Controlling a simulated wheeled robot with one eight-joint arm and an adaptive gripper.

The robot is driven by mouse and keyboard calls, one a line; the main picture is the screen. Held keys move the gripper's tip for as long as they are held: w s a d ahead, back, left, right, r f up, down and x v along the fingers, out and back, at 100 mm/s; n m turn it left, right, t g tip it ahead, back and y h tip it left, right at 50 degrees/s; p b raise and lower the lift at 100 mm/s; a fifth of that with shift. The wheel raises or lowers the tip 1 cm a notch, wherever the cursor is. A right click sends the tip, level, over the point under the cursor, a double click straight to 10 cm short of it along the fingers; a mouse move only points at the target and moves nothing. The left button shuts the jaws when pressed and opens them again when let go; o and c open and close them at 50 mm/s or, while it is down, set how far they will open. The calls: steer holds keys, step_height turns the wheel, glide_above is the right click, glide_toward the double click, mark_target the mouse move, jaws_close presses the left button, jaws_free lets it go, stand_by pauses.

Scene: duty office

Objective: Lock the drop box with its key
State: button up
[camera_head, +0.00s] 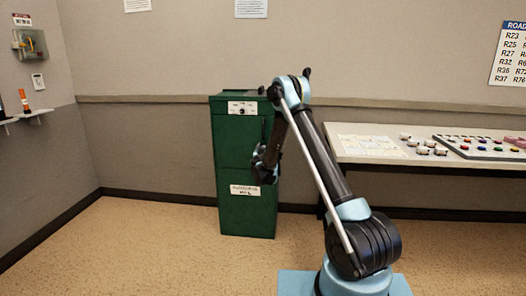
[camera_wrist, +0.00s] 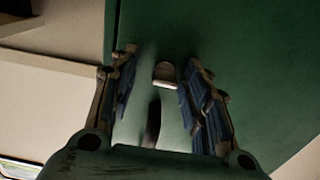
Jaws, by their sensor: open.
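The drop box is a tall green cabinet (camera_head: 230,150) standing against the back wall. A white label plate (camera_head: 242,108) with a small dark spot, perhaps the lock, is near its top. My gripper (camera_head: 264,172) is in front of the cabinet's right side, below that plate. In the wrist view my gripper (camera_wrist: 160,92) is open, its two fingers apart in front of the green surface (camera_wrist: 240,40). A small pale, round-ended piece (camera_wrist: 166,73) shows between the fingers, not gripped. I cannot tell whether it is the key.
A second white label (camera_head: 245,190) is on the cabinet's lower front. A table (camera_head: 410,158) with papers and a board of coloured buttons (camera_head: 485,148) stands right of my arm. A small shelf (camera_head: 35,114) is on the left wall. The floor left of the cabinet is clear.

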steer(key=shift+a, duration=0.2)
steer(key=shift+a, duration=0.1)
jaws_close()
steer(key=shift+n, duration=0.4)
steer(key=shift+a+r+n, duration=0.1)
steer(key=shift+a+n, duration=0.05)
steer(key=shift+n, duration=8.45)
jaws_free()
